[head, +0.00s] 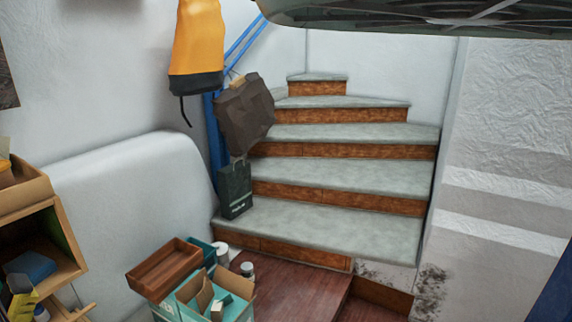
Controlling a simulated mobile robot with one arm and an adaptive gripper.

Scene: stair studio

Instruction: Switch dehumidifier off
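I see no dehumidifier that I can make out in the head view. My gripper is not in view either. No switch or control panel shows on the walls or near the stairs.
Curved stairs (345,174) with grey treads rise at the centre. A dark green bag (236,190) stands on a lower step; a brown bag (244,113) and an orange bag (197,45) are above. Boxes (240,308) and a wooden tray (164,270) crowd the front. A wooden shelf (68,238) is left.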

